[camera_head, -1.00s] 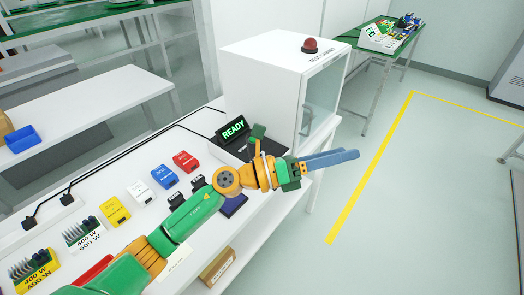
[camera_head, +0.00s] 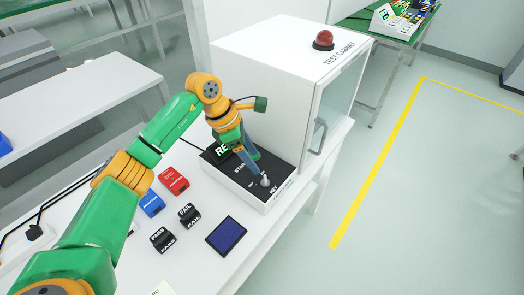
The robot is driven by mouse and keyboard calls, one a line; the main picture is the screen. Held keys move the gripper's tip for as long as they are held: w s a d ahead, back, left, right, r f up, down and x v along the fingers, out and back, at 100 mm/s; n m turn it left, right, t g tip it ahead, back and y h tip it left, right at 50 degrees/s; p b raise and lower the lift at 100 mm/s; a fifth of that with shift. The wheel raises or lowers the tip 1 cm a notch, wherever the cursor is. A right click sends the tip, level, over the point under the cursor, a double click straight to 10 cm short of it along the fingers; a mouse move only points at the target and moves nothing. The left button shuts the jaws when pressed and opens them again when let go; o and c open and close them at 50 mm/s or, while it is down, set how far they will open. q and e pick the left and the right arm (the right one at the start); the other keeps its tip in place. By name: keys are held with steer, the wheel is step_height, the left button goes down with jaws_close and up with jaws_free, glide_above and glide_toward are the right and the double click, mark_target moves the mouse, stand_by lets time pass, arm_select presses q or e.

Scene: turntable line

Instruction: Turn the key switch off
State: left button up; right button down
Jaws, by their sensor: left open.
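The key switch (camera_head: 265,180) is a small light-coloured knob on the right part of a dark-topped control panel (camera_head: 233,181), by the word KEY. My left gripper (camera_head: 257,174) points down at the panel, its blue-grey fingers just beside the key in the picture. The gripper is open; whether a finger touches the key cannot be told. A green-lit READY display (camera_head: 221,151) at the back of the panel is partly hidden by my left arm. My right gripper is not in view.
The white test cabinet (camera_head: 270,60) with a red dome light (camera_head: 323,40) stands right behind the panel. In front lie a dark blue pad (camera_head: 226,235), PASS and FAIL blocks (camera_head: 162,239), and red (camera_head: 173,181) and blue (camera_head: 151,203) blocks.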

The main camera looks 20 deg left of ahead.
mark_target(266, 179)
arm_select(q)
steer(key=shift+w+d+f, duration=0.1)
steer(key=shift+w+f, duration=0.05)
steer(key=shift+f, duration=0.25)
steer(key=s+d+f, duration=0.1)
steer(key=s+d+f+p, duration=0.1)
steer(key=d+f, duration=0.1)
steer(key=shift+p, duration=0.3)
steer(key=shift+w+f, duration=0.3)
steer(key=shift+f, duration=0.45)
steer(key=shift+w+f, duration=0.2)
steer(key=shift+w, duration=0.1)
steer(key=shift+s+r, duration=0.15)
jaws_close()
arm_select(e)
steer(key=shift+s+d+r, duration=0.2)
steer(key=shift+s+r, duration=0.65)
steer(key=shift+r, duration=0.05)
